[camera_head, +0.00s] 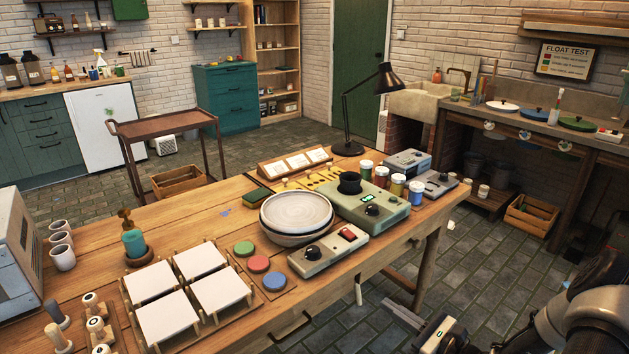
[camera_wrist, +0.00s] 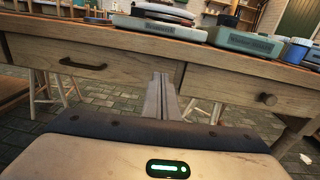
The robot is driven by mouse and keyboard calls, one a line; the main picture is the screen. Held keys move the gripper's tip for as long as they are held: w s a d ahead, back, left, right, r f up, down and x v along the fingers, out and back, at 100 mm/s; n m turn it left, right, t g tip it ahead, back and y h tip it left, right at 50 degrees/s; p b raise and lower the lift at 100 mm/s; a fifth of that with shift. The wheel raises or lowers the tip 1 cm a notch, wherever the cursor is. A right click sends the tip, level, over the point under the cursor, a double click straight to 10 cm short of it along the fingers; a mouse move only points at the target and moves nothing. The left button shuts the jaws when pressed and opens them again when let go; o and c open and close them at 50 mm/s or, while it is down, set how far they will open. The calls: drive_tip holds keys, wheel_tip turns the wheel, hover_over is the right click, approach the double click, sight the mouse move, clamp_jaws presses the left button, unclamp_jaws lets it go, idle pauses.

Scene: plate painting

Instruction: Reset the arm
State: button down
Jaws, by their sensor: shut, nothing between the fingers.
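My gripper (camera_head: 402,314) is at the lower right in the head view, beside the front of the wooden workbench (camera_head: 385,262) and apart from it. My dark arm comes in from the right edge. In the wrist view my gripper (camera_wrist: 162,98) has its two grey fingers together, with nothing between them. They point toward the bench front, below the top edge, near a drawer with a dark handle (camera_wrist: 83,64) and a drawer with a round knob (camera_wrist: 265,98).
The bench holds stacked plates (camera_head: 297,214), a green device (camera_head: 372,212), a switch box (camera_head: 328,250), paint jars (camera_head: 398,183), white tiles (camera_head: 168,318) and a lamp (camera_head: 388,78). A sink (camera_head: 418,104) stands behind. A wooden crate (camera_head: 532,216) sits on the floor at right. Open tiled floor lies between.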

drive_tip(key=s+a+r+n+g+y, duration=0.3)
drive_tip(key=a+r+n+g, duration=0.4)
drive_tip(key=a+r+n, duration=0.15)
drive_tip(key=s+a+r+n+g+h, duration=0.4)
drive_tip(key=s+r+n+h, duration=0.1)
drive_tip(key=s+r+n, duration=0.2)
drive_tip(key=s+a+r+n+g+h, duration=0.3)
drive_tip(key=s+a+r+n+h, duration=0.1)
drive_tip(key=s+r+n, duration=0.25)
drive_tip(key=s+d+r+n+t+h, duration=0.55)
drive_tip(key=s+r, duration=0.25)
drive_tip(key=r, duration=0.2)
wheel_tip(320, 180, up, 23)
drive_tip(key=p, duration=2.2)
drive_tip(key=shift+w+n+y+p, duration=0.25)
drive_tip(key=shift+n+y+p, duration=0.1)
drive_tip(key=shift+p, duration=0.05)
drive_tip(key=shift+f, duration=0.1)
